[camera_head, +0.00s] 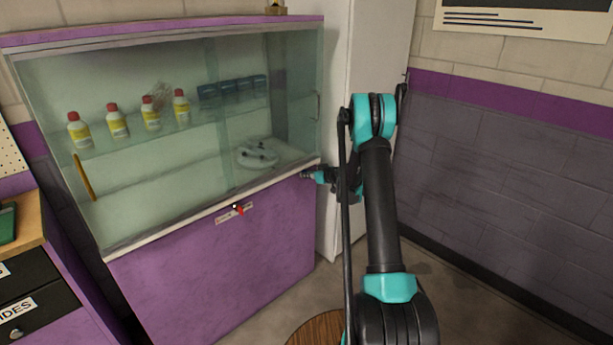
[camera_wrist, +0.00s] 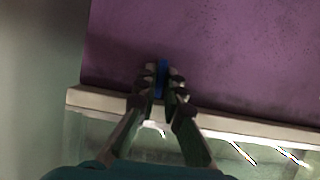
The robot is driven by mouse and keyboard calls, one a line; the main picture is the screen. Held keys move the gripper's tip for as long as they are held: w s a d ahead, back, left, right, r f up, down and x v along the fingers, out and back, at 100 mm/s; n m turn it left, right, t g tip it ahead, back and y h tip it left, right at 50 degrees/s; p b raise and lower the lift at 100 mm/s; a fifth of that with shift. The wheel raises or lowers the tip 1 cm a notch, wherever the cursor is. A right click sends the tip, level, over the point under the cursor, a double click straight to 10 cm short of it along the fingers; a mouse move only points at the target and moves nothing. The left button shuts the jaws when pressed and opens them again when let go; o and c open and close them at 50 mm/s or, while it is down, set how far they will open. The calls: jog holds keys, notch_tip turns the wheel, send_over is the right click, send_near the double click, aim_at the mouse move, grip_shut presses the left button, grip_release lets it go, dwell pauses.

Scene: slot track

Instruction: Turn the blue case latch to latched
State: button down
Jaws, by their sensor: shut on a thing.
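The blue latch (camera_wrist: 162,73) shows in the wrist view as a narrow blue piece between my fingertips, against the purple front of the display case. My gripper (camera_wrist: 161,88) is shut on it, with one finger on each side. In the head view my gripper (camera_head: 308,175) reaches the upper right corner of the case's purple front (camera_head: 215,285), just under the pale ledge. There the blue latch is hidden by my gripper. The fingers cover much of the latch, so I cannot tell its turn position.
A red latch (camera_head: 239,210) with a label plate sits on the case front, left of my gripper. Sliding glass (camera_head: 225,130) stands above the ledge, with several red-capped bottles behind it. A white cabinet (camera_head: 345,50) stands close on the right. A drawer unit (camera_head: 30,290) is at far left.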

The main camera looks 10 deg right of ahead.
jog(key=c, duration=1.9)
grip_release()
jog(key=v, duration=1.2)
